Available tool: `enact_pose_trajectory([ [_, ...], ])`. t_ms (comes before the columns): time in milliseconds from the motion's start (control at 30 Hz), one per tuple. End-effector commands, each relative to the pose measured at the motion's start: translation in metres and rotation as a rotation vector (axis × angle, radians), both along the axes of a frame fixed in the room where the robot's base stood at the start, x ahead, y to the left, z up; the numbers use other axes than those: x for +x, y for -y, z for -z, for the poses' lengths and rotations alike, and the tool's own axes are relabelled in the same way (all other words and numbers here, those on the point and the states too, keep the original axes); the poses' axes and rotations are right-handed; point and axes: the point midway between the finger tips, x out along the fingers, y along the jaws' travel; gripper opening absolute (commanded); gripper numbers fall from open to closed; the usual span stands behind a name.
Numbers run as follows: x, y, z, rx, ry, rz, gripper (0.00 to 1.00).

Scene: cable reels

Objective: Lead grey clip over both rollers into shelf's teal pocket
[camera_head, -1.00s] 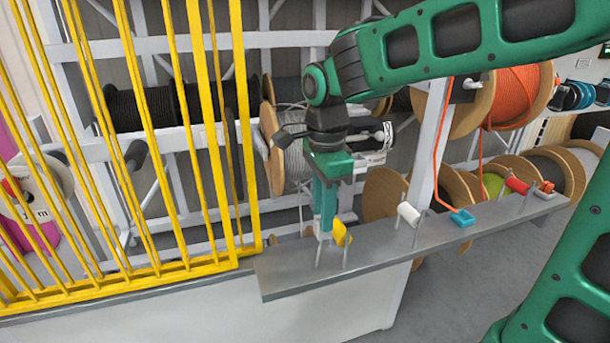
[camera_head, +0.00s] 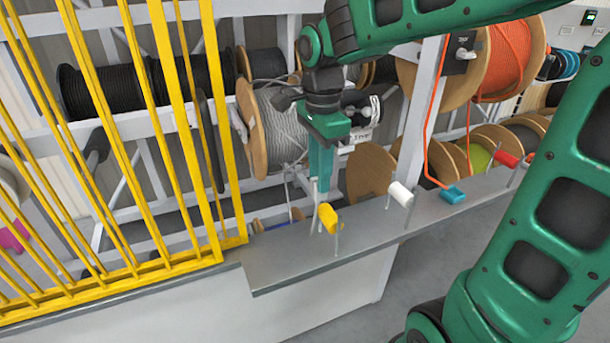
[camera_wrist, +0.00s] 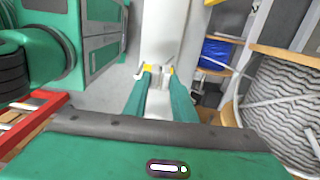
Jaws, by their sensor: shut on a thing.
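My gripper (camera_head: 320,198) points down behind the yellow roller (camera_head: 330,218), at the back side of the grey shelf. Its teal fingers are shut on the grey clip (camera_wrist: 158,84), which shows between the fingertips in the wrist view. In the head view the clip is mostly hidden and hard to make out. The white roller (camera_head: 400,193) stands further right on the shelf. The teal pocket (camera_head: 453,194) is right of the white roller, with an orange cable coming down to it. The grey cable reel (camera_head: 277,125) hangs behind and left of my gripper.
The grey shelf (camera_head: 290,262) runs rightward from a yellow barred fence (camera_head: 160,110). A red roller (camera_head: 507,158) sits near its far right end. A white upright (camera_head: 420,120) stands behind it, between the grey reel and the orange reel (camera_head: 510,60).

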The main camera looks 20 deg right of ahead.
Motion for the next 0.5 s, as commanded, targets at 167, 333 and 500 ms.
enact_pose_trajectory([
  [167, 0.001, 0.019, 0.0, 0.0, 0.0, 0.004, 0.02],
  [333, 0.001, 0.037, 0.0, 0.0, 0.0, 0.003, 0.02],
  [500, 0.002, 0.054, 0.0, 0.0, 0.0, 0.004, 0.02],
])
